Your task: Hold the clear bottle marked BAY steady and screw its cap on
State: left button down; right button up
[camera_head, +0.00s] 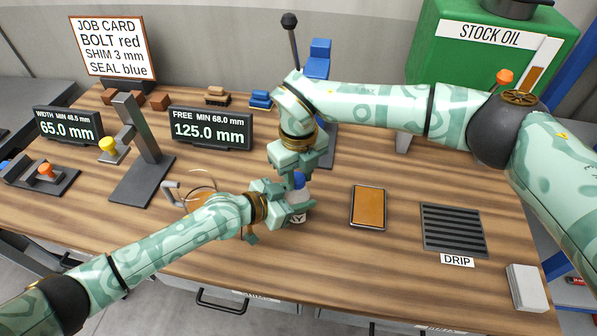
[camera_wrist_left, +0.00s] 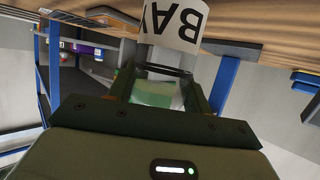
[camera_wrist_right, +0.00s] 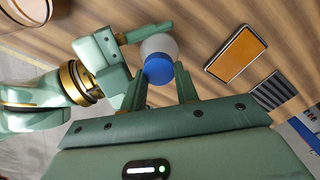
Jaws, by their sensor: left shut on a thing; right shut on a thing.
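The clear bottle marked BAY (camera_head: 300,204) stands on the wooden bench in the head view, partly hidden by my grippers. Its BAY label (camera_wrist_left: 178,22) shows upside down in the left wrist view. The blue cap (camera_wrist_right: 158,69) sits at the bottle's top; I cannot tell how far it is threaded. My left gripper (camera_head: 287,197) is shut on the bottle's side. My right gripper (camera_head: 299,172) comes from above and is shut on the blue cap, with a finger on either side in the right wrist view.
An orange-topped tray (camera_head: 368,207) and a dark DRIP grate (camera_head: 453,230) lie to the right. A mug-like container (camera_head: 199,194) stands close left of the bottle. Two gauge displays (camera_head: 212,129) (camera_head: 69,125) and a grey stand (camera_head: 146,160) are further left. A green STOCK OIL tank (camera_head: 480,60) stands at the back right.

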jog(key=m, duration=0.6)
jog(key=shift+a, duration=0.15)
jog(key=m, duration=0.3)
jog(key=shift+a+m, duration=0.1)
jog(key=shift+m, duration=0.2)
jog(key=m, duration=0.6)
jog(key=shift+a+m, duration=0.1)
jog(key=shift+m, duration=0.3)
jog(key=m, duration=0.6)
jog(key=shift+w+a, duration=0.1)
jog(key=shift+w, duration=0.1)
jog(key=m, duration=0.4)
jog(key=shift+w+f, duration=0.1)
jog(key=m, duration=0.6)
jog(key=shift+w, duration=0.1)
jog(key=m, duration=0.2)
jog(key=shift+m, duration=0.4)
pick_arm(q)
jog(key=shift+s, duration=0.1)
pick_arm(e)
jog(key=o, duration=0.9)
jog(key=shift+o, duration=0.7)
notch_tip(320, 180, up, 12)
